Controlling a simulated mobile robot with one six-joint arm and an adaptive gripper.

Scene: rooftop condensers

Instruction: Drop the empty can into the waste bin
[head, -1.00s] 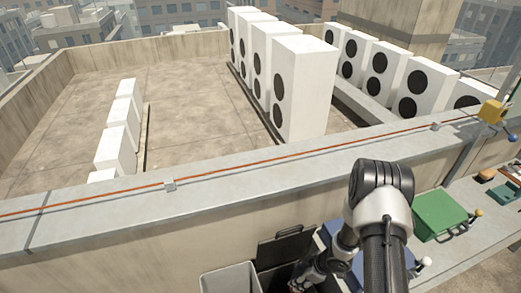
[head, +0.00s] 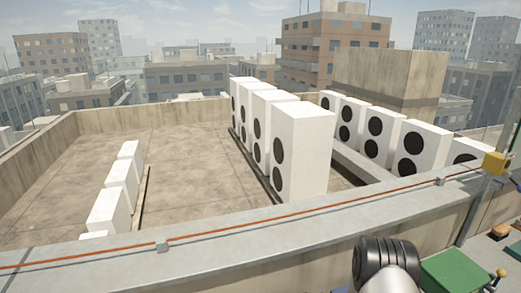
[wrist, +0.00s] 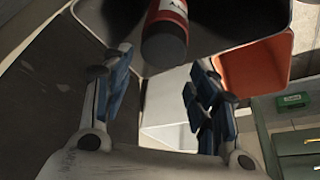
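The can (wrist: 166,30) shows at the top of the wrist view, red with white marks and a dark grey end. It lies beyond my fingertips, with a gap on both sides. My gripper (wrist: 162,62) is open, its two blue-padded fingers wide apart. Behind the can is the dark inside of a grey bin (wrist: 225,52) with a pale rim. I cannot tell whether the can touches the bin or is in the air. In the head view my gripper, the can and the bin are out of frame; only part of my arm shows.
In the head view a parapet ledge (head: 300,220) with an orange cable crosses the front, and a green case (head: 453,272) lies at lower right.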

